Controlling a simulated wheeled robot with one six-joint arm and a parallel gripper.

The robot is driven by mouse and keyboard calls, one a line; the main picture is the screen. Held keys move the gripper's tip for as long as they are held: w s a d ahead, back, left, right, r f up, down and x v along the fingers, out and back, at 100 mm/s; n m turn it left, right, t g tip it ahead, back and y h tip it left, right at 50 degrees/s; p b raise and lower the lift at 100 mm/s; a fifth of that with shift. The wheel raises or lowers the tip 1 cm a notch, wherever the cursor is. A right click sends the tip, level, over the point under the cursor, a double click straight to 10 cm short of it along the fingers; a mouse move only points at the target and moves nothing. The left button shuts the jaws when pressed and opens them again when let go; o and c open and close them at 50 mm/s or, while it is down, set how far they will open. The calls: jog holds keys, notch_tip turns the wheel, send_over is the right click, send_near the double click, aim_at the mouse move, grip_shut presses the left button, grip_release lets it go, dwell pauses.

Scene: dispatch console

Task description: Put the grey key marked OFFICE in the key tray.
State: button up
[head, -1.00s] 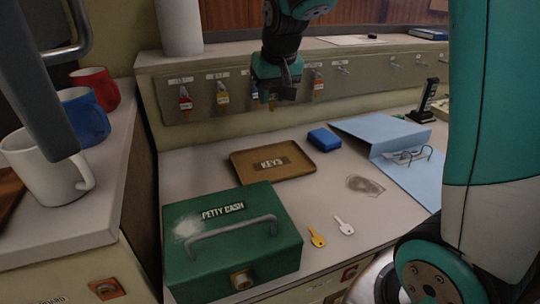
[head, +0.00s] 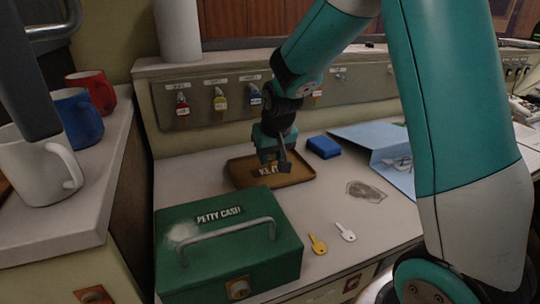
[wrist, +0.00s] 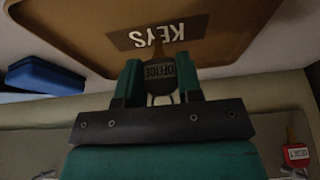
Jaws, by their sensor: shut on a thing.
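The grey key (wrist: 158,73) has a dark head that reads OFFICE in the wrist view. My gripper (wrist: 160,84) is shut on it, one teal finger on each side. The brown key tray (head: 237,174), labelled KEYS, lies on the desk behind the green cash box. In the head view my gripper (head: 275,155) is in front of the tray's back part and hides some of its label. In the wrist view the key overlaps the tray's edge (wrist: 215,72); its height above the tray is hard to tell.
The green PETTY CASH box (head: 190,265) stands in front of the tray. A blue block (head: 323,147) sits to its right. A yellow key (head: 317,244) and a silver key (head: 345,232) lie on the desk. Several tagged keys hang on the rack (head: 200,115) behind.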

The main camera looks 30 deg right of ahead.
jog(key=shift+f, duration=0.15)
jog(key=o, duration=0.8)
jog(key=shift+o, duration=0.2)
jog(key=shift+r, duration=0.35)
jog(key=p+v, duration=0.2)
jog(key=v, duration=0.9)
jog(key=shift+r, duration=0.3)
jog(key=shift+s, duration=0.15)
